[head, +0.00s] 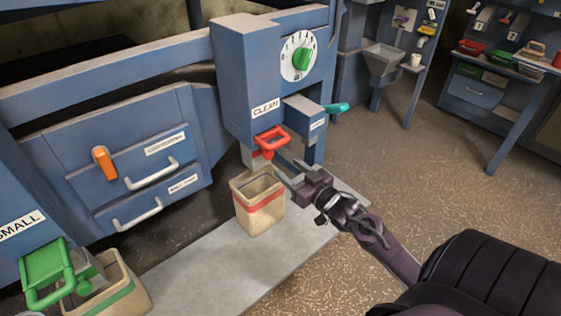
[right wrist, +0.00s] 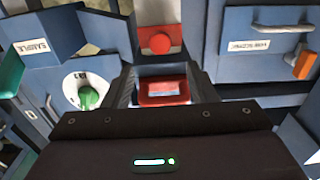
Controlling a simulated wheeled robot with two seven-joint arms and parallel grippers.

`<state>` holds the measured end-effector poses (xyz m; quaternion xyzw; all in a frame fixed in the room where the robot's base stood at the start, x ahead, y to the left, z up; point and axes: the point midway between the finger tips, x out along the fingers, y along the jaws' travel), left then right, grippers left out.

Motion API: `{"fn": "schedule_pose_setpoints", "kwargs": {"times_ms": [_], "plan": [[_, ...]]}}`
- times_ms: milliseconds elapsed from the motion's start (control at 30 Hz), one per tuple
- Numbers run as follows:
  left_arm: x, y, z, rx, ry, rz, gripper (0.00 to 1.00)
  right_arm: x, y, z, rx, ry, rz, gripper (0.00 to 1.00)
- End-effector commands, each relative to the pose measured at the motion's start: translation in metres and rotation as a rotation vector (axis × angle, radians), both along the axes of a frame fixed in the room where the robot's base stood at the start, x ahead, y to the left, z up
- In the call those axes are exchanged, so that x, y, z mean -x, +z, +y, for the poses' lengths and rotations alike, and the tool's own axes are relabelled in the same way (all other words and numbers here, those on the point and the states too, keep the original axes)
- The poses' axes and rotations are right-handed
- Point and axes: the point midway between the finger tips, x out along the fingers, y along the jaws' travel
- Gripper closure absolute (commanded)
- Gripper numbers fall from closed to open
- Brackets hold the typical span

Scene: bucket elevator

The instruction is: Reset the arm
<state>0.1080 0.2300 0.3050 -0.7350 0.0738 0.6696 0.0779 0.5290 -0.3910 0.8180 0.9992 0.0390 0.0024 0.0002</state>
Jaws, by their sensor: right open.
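My right arm reaches in from the lower right in the head view. Its gripper (head: 281,168) is open, with its fingertips just below and to the right of the red handle (head: 272,140) on the blue CLEAN chute (head: 240,90). In the right wrist view, the open fingers (right wrist: 165,88) frame red parts of the machine, with a round red knob (right wrist: 160,43) beyond. Nothing shows held between the fingers. My left gripper is not in view.
A tan bin with a red band (head: 258,208) stands under the CLEAN chute, close to my right gripper. A green handle (head: 48,273) and another bin (head: 112,290) are at lower left. A teal handle (head: 337,109) sticks out right of the chute. Open floor lies to the right.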

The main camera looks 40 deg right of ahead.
Motion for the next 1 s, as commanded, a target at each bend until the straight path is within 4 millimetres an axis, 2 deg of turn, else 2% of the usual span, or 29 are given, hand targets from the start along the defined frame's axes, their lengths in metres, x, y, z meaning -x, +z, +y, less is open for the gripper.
{"fn": "schedule_pose_setpoints", "kwargs": {"times_ms": [267, 367, 467, 600, 667, 700, 800, 867, 900, 967, 1000], "plan": [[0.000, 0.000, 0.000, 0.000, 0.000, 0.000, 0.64, 0.000, -0.004, 0.000, -0.001, -0.003, 0.008, 0.48], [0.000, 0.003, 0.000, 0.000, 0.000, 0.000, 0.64, 0.003, -0.028, -0.003, -0.005, -0.023, 0.059, 0.48], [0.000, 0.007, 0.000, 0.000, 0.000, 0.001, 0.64, 0.014, -0.079, -0.004, -0.010, -0.059, 0.167, 0.48], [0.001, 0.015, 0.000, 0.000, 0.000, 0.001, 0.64, 0.048, -0.178, 0.005, -0.005, -0.106, 0.387, 0.48], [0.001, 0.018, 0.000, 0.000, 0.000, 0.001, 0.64, 0.069, -0.219, 0.013, 0.002, -0.117, 0.483, 0.48], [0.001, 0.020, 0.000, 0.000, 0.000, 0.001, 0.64, 0.084, -0.245, 0.020, 0.007, -0.121, 0.549, 0.48], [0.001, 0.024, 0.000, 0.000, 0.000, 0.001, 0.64, 0.129, -0.304, 0.040, 0.027, -0.118, 0.712, 0.48], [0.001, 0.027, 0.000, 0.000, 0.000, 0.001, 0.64, 0.159, -0.337, 0.054, 0.043, -0.109, 0.809, 0.48], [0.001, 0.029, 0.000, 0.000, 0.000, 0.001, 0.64, 0.181, -0.356, 0.064, 0.054, -0.100, 0.875, 0.48], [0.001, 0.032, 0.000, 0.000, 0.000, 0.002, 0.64, 0.215, -0.383, 0.080, 0.073, -0.083, 0.973, 0.48], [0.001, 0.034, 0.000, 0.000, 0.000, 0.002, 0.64, 0.239, -0.399, 0.091, 0.090, -0.067, 1.036, 0.48]]}}
